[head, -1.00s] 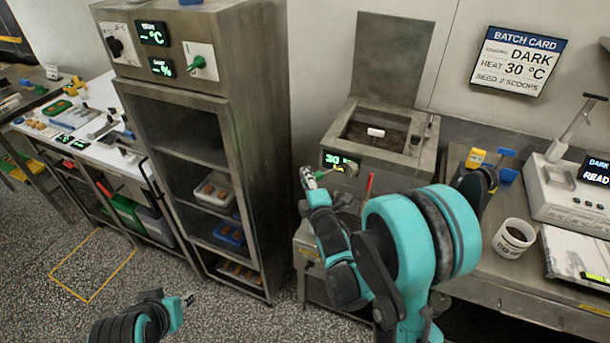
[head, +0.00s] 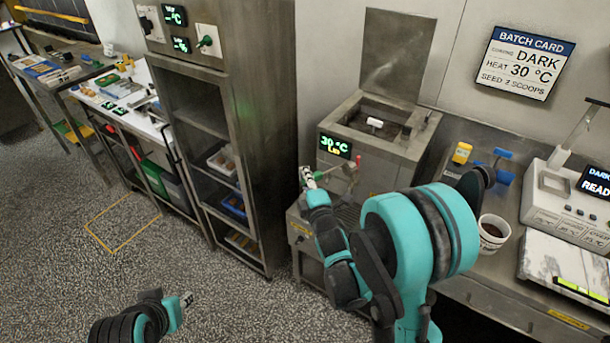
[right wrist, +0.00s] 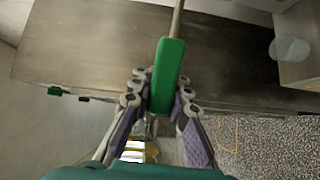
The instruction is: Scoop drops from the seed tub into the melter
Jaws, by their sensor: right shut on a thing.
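The melter (head: 370,150) is a steel machine with its lid (head: 396,55) raised, a display reading 30 °C and a small white piece inside its open top. My right gripper (head: 308,178) is in front of the melter's left side, lower than its opening. In the right wrist view it is shut on a green handle (right wrist: 167,75) with a thin metal shaft; the tool's far end is out of view. A white cup with brown contents (head: 493,232), possibly the seed tub, stands on the right bench. My left gripper (head: 187,299) is low at left; its jaws are too small to read.
A tall steel cabinet (head: 245,120) with trays stands left of the melter. The right bench holds a yellow item (head: 461,153), blue items and a white instrument (head: 570,195). A batch card (head: 523,62) hangs on the wall.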

